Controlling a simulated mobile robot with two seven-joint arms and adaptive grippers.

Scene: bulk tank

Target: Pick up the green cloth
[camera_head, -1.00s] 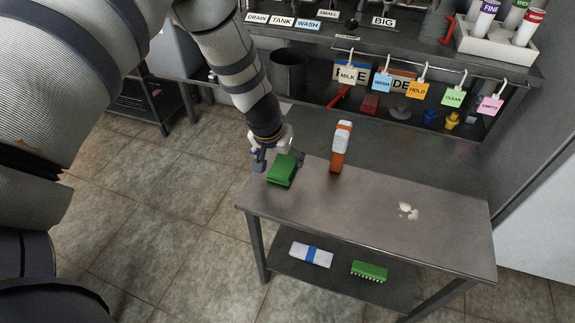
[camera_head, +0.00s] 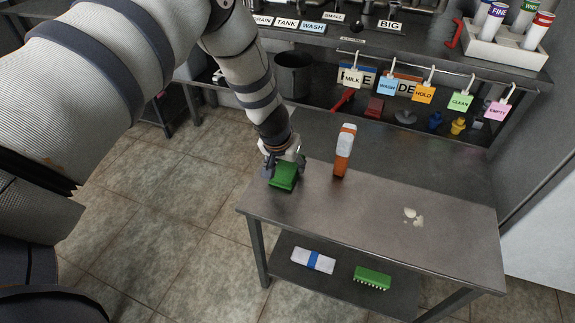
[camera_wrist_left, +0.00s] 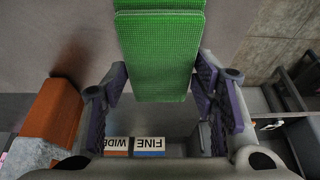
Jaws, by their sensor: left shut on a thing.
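The green cloth (camera_head: 284,177) is a folded pad at the far left corner of the steel table (camera_head: 330,211). It also shows in the left wrist view (camera_wrist_left: 159,55), between the two finger pads. My left gripper (camera_head: 284,167) reaches it from behind and is shut on it; its fingers also show in the left wrist view (camera_wrist_left: 160,95). I cannot tell whether the cloth is clear of the tabletop. My right gripper is not in view.
A whitish spill (camera_head: 412,215) lies on the tabletop. A white bundle with a blue band (camera_head: 313,260) and a green brush (camera_head: 372,277) lie on the lower shelf. Coloured tags hang from a rail behind.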

